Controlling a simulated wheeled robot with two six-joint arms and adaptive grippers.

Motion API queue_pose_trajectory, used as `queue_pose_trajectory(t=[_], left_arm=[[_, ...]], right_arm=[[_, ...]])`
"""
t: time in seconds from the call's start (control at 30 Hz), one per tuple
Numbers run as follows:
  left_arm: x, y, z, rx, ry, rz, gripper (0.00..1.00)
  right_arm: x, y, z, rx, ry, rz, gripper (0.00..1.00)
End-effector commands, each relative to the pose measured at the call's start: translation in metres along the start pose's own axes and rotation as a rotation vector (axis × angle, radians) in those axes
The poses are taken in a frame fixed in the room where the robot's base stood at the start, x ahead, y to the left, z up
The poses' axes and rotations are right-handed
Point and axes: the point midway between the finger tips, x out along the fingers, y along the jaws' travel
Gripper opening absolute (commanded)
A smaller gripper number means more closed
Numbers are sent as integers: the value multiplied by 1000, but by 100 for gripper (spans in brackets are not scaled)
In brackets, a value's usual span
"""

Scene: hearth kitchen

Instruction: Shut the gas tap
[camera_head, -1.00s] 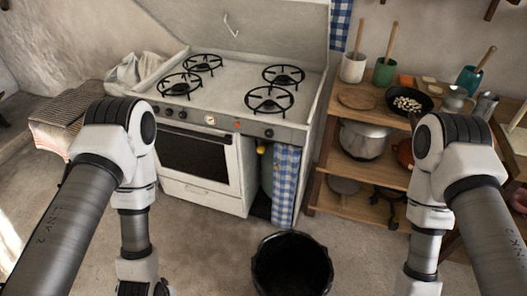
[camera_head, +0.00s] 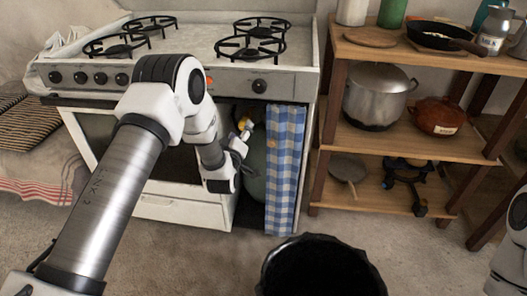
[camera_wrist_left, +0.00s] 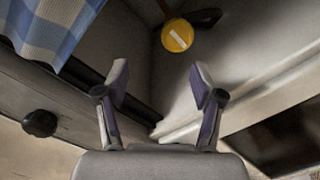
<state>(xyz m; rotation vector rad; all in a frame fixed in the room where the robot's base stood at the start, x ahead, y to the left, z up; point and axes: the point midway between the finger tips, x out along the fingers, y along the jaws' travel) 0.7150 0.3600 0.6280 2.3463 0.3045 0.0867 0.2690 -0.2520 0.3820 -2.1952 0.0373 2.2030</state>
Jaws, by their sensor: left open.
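The gas tap is a round yellow knob with a pale bar across its face. It shows in the left wrist view (camera_wrist_left: 177,36) and, small, beside my gripper in the head view (camera_head: 246,124). In the head view the left gripper (camera_head: 240,146) is at the recess opening. My right gripper is out of view.
The stove (camera_head: 160,205) with its front knobs is above and left of the recess. The curtain hangs close on the right. A wooden shelf (camera_head: 400,140) with pots stands further right. A black bin (camera_head: 285,262) is on the floor in front.

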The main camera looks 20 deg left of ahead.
Motion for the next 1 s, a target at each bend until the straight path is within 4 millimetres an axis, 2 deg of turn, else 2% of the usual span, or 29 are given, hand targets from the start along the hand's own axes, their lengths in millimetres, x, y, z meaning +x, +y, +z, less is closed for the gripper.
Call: queue_pose_trajectory(t=[0.03,0.13,0.33,0.6,0.7,0.97,1.0], left_arm=[[3,-24,21,-5,11,4,67],[6,-28,23,-10,23,11,67],[17,-24,20,-11,27,16,67],[68,-25,20,-11,25,15,67],[79,-24,19,-10,25,14,67],[84,-23,18,-10,22,12,67],[84,-23,18,-10,22,12,60]], right_arm=[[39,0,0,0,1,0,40],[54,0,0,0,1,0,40],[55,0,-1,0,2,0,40],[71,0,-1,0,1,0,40],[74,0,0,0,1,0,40],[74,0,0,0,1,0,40],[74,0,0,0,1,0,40]])
